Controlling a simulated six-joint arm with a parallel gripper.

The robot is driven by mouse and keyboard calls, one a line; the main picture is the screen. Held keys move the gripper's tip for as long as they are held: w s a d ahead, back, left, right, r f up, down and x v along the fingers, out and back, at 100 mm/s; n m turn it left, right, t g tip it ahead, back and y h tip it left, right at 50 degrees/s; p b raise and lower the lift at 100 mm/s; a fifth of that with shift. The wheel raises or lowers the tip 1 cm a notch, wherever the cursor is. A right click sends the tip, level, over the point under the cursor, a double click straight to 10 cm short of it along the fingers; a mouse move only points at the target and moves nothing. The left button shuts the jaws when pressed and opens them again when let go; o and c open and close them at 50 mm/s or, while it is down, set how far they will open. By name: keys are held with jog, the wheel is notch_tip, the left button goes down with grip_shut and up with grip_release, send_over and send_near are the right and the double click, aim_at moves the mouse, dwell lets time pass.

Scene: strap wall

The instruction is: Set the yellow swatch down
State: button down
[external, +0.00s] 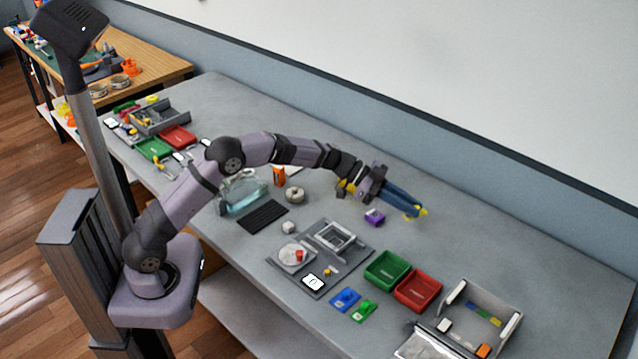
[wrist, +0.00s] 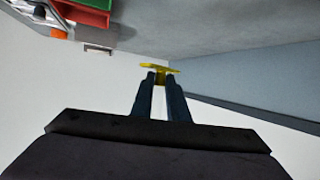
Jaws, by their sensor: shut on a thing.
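My gripper (external: 412,207) reaches out over the back of the grey table, its two blue fingers close together. It is shut on the yellow swatch (external: 421,212). In the wrist view the yellow swatch (wrist: 160,67) sticks out on both sides of the fingertips (wrist: 159,77), which cover its middle. I cannot tell whether the swatch touches the table. A blue swatch (external: 345,299) and a green swatch (external: 364,311) lie near the table's front edge.
A green tray (external: 387,267) and a red tray (external: 418,290) stand to the front right. A grey open box (external: 480,310) is at far right. A purple block (external: 374,217) lies near my gripper. A dark board (external: 325,262) holds fixtures. The table's back right is clear.

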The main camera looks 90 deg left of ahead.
aim_at(395, 235)
jog(key=shift+s+a+f, duration=0.25)
jog(key=shift+a+f, duration=0.35)
jog(key=shift+f, duration=1.35)
jog(key=shift+s+a+f, duration=0.25)
jog(key=shift+a+f, duration=0.35)
jog(key=shift+f, duration=1.35)
jog(key=shift+s+a+f, duration=0.25)
jog(key=shift+a+f, duration=0.35)
jog(key=shift+f, duration=1.35)
jog(key=shift+f, duration=0.15)
jog(key=c, duration=1.7)
grip_release()
jog(key=shift+r, duration=0.2)
jog(key=b+v, duration=0.1)
jog(key=v, duration=1.1)
jog(key=shift+d+r, duration=0.1)
